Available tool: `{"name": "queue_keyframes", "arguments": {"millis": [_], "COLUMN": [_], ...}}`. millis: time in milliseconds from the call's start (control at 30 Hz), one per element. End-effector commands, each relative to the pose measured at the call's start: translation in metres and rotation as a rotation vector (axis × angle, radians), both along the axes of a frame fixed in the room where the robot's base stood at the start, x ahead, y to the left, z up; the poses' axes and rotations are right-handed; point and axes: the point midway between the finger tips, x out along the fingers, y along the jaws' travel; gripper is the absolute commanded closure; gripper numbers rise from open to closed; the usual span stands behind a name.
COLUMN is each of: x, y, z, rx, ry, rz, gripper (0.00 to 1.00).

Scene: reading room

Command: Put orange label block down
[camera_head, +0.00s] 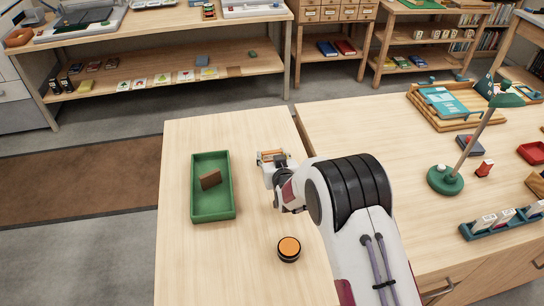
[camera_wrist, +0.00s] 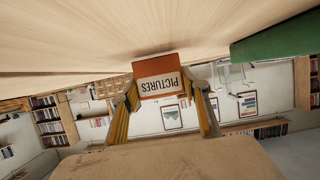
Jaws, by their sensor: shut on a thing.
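The orange label block (camera_wrist: 157,67) has a white label reading "PICTURES", upside down in the wrist view. My gripper (camera_wrist: 160,88) is shut on it, with one yellowish finger on each side. In the head view my gripper (camera_head: 271,160) is over the light wooden table, right of the green tray, and only a little of the orange block (camera_head: 274,156) shows. The tabletop (camera_wrist: 80,35) lies along the top of the wrist view, close to the block. I cannot tell whether the block touches it.
The green tray (camera_head: 212,207) holds a brown block (camera_head: 209,179). A round black object with an orange top (camera_head: 289,248) stands near the front. Bare wood lies between tray and gripper. The right-hand table carries a green lamp (camera_head: 445,179) and a label rack (camera_head: 500,222).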

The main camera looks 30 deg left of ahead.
Motion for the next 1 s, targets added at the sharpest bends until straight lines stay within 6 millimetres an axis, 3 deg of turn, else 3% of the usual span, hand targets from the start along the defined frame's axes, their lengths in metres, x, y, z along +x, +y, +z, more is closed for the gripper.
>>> {"name": "queue_keyframes", "arguments": {"millis": [500, 533, 600, 1000], "x": [0.0000, 0.0000, 0.0000, 0.0001], "y": [0.0000, 0.0000, 0.0000, 0.0000], "z": [-0.0060, -0.0063, -0.0059, -0.0047], "rx": [0.000, 0.000, 0.000, 0.001], "ry": [0.000, 0.000, 0.000, -0.001], "rz": [0.000, 0.000, 0.000, 0.000], "gripper": [0.77, 0.53, 0.39, 0.39]}}
